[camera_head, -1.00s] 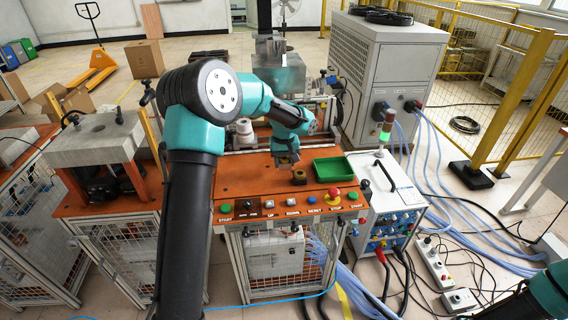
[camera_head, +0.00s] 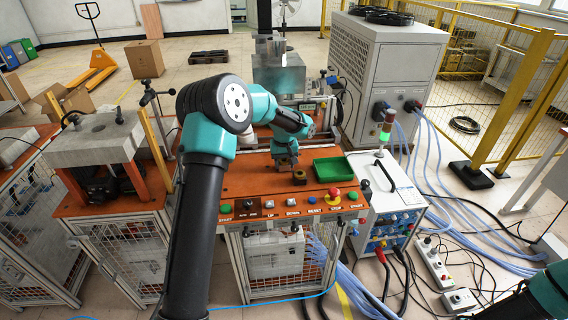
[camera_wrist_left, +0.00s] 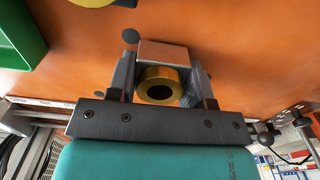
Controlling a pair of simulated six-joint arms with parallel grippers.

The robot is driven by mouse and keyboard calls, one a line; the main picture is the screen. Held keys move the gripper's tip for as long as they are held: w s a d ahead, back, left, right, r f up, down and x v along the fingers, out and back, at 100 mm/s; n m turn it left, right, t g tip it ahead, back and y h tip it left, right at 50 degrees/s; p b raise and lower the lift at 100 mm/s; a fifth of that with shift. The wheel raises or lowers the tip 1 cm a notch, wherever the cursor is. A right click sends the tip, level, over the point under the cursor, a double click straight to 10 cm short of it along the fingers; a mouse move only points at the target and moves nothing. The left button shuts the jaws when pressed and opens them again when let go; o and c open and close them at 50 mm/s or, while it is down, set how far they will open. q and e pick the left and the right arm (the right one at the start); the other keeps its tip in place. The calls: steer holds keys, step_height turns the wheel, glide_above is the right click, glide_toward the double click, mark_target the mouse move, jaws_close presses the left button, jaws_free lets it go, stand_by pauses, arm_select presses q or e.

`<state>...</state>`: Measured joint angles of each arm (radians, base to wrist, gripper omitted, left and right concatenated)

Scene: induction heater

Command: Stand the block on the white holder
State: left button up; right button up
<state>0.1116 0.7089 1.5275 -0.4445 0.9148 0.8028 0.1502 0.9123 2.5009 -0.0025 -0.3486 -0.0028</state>
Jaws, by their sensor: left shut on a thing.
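In the left wrist view a small block (camera_wrist_left: 162,52) with a flat copper-brown face sits between the fingers of my left gripper (camera_wrist_left: 162,66). A gold ring with a dark hole (camera_wrist_left: 144,82) is on its side towards the camera. The fingers are shut on the block. In the head view my left gripper (camera_head: 291,168) points down over the orange tabletop, left of the green tray, with a small dark and gold piece (camera_head: 300,178) at its tips. My left arm covers the white holder's area, so I cannot make it out clearly. My right gripper is out of view.
The green tray (camera_head: 333,170) stands on the orange tabletop (camera_head: 238,184), right of my left gripper. A red stop button (camera_head: 334,192) and a row of buttons line the front edge. A grey metal machine (camera_head: 278,74) stands behind.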

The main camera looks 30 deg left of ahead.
arm_select(q)
steer(key=shift+f, duration=0.15)
steer(key=o, duration=1)
step_height(320, 180, up, 12)
stand_by(0.4)
steer(key=shift+o, duration=1.1)
